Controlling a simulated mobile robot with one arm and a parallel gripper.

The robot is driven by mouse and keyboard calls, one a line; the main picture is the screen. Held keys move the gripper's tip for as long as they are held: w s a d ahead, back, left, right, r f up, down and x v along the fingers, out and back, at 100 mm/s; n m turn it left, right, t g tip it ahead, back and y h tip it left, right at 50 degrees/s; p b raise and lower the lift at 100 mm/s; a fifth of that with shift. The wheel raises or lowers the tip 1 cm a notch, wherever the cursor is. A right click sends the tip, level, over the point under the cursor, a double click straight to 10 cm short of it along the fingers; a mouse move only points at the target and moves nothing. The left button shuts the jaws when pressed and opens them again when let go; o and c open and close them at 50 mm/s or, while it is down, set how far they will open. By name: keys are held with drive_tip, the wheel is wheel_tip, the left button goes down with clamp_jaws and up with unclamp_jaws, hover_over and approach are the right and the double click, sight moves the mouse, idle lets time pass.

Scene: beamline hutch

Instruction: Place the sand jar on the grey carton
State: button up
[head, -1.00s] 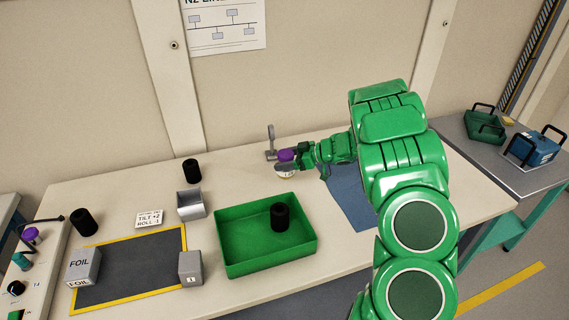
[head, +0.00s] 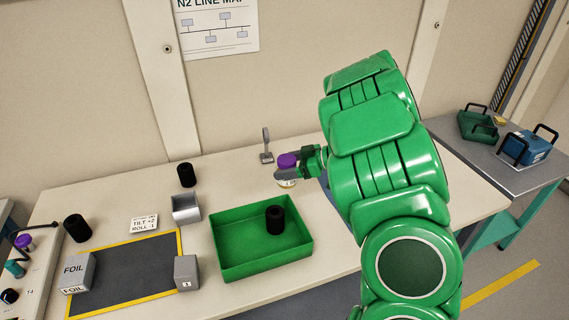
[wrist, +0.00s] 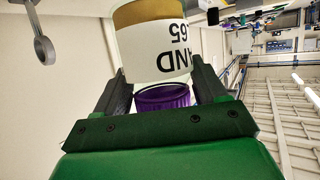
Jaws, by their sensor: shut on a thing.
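The sand jar (head: 287,183) has a purple lid (head: 287,160), a clear body with tan contents and a white label. In the wrist view the jar (wrist: 152,45) appears upside down, with part of the word SAND legible. My gripper (head: 290,172) is shut on the jar, its fingers on either side near the lid. The jar is at the back of the bench, behind the green tray; whether it touches the bench is unclear. A small grey carton (head: 187,272) with a white label stands at the right edge of the yellow-bordered dark mat, front left of the jar.
The green tray (head: 222,262) holds a black cylinder (head: 275,220) and lies between jar and carton. An open grey bin (head: 186,209), a black cylinder (head: 186,175) and a tilt card (head: 144,224) stand behind. A FOIL box (head: 77,271) sits on the mat (head: 125,272). A metal stand (head: 266,150) is near the jar.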

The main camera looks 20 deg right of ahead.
drive_tip(key=shift+s+a+r, duration=0.1)
drive_tip(key=shift+s+r, duration=0.2)
drive_tip(key=shift+s, duration=0.3)
